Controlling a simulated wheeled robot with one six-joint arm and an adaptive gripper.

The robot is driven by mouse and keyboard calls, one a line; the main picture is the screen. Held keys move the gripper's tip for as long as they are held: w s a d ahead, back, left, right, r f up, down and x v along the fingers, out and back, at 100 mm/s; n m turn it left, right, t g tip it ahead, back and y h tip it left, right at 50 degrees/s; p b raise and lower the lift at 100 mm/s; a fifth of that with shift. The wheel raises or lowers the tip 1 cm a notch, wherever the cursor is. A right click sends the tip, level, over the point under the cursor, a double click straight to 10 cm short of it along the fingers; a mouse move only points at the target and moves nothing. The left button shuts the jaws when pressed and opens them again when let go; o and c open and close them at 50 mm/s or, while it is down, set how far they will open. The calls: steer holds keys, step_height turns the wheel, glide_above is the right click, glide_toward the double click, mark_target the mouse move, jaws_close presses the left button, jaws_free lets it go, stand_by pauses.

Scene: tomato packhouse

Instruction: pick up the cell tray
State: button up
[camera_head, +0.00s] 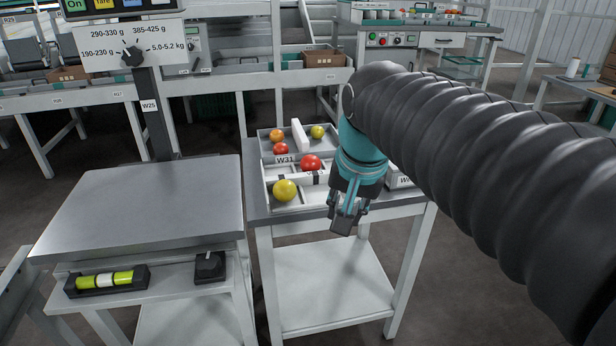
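A pale tray with divided cells (312,196), which looks like the cell tray, lies on a small grey table. A yellow tomato (284,190) sits in its front left part and a red tomato (310,163) near its back. My gripper (346,217) points down at the tray's right front, over the table's front edge. I cannot tell whether it touches the tray. The fingers look empty, but their gap is unclear. My gripper and arm hide the tray's right side.
Behind is another tray with an orange tomato (277,135), a red one and a yellow-green one (317,131), plus a white block (299,135). A label W31 (285,160) stands between.

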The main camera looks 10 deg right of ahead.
steer(key=w+r+m+g+p, duration=0.1)
steer(key=w+r+m, duration=0.2)
steer(key=w, duration=0.3)
steer(key=w+r+m+g, duration=0.1)
steer(key=w+r+m, duration=0.2)
steer(key=w, duration=0.2)
steer(key=r+m+g+p, duration=0.2)
steer(key=m, duration=0.4)
glide_above(315, 173)
step_height(315, 173, down, 14)
steer(key=shift+r+b, duration=0.1)
steer(key=shift+b, duration=1.1)
steer(key=shift+f, duration=0.25)
jaws_close()
